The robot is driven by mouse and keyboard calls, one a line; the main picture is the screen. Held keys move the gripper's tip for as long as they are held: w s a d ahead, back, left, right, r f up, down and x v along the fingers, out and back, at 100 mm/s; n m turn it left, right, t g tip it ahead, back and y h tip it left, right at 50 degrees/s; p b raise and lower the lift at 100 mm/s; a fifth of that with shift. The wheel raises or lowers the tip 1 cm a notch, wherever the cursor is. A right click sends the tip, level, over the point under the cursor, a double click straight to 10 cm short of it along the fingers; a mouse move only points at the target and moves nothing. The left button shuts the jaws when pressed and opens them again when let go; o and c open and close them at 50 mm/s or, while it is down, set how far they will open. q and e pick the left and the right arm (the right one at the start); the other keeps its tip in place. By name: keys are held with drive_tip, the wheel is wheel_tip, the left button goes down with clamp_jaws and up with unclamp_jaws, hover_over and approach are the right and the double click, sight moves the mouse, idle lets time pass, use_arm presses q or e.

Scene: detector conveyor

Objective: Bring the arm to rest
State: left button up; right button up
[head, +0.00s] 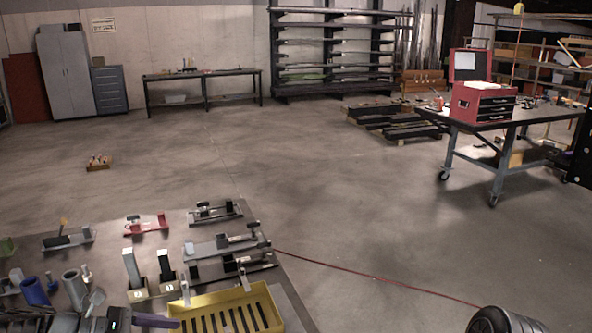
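Neither of my grippers shows clearly in the head view, and I cannot make out any fingertips. A dark rounded form at the bottom right edge may be part of my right arm; no gripper shows on it. A dark part with a small green light (115,318) and a purple bar (156,321) sit at the bottom left, cut off by the frame. I cannot tell what they belong to.
A work table (292,290) at lower left holds a yellow slotted tray (262,309), two upright holders, several clamp-like fixtures, a red fixture (147,224) and a blue tube (34,291). A red cable (375,278) runs right. Open floor lies beyond; a wheeled bench (470,150) stands right.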

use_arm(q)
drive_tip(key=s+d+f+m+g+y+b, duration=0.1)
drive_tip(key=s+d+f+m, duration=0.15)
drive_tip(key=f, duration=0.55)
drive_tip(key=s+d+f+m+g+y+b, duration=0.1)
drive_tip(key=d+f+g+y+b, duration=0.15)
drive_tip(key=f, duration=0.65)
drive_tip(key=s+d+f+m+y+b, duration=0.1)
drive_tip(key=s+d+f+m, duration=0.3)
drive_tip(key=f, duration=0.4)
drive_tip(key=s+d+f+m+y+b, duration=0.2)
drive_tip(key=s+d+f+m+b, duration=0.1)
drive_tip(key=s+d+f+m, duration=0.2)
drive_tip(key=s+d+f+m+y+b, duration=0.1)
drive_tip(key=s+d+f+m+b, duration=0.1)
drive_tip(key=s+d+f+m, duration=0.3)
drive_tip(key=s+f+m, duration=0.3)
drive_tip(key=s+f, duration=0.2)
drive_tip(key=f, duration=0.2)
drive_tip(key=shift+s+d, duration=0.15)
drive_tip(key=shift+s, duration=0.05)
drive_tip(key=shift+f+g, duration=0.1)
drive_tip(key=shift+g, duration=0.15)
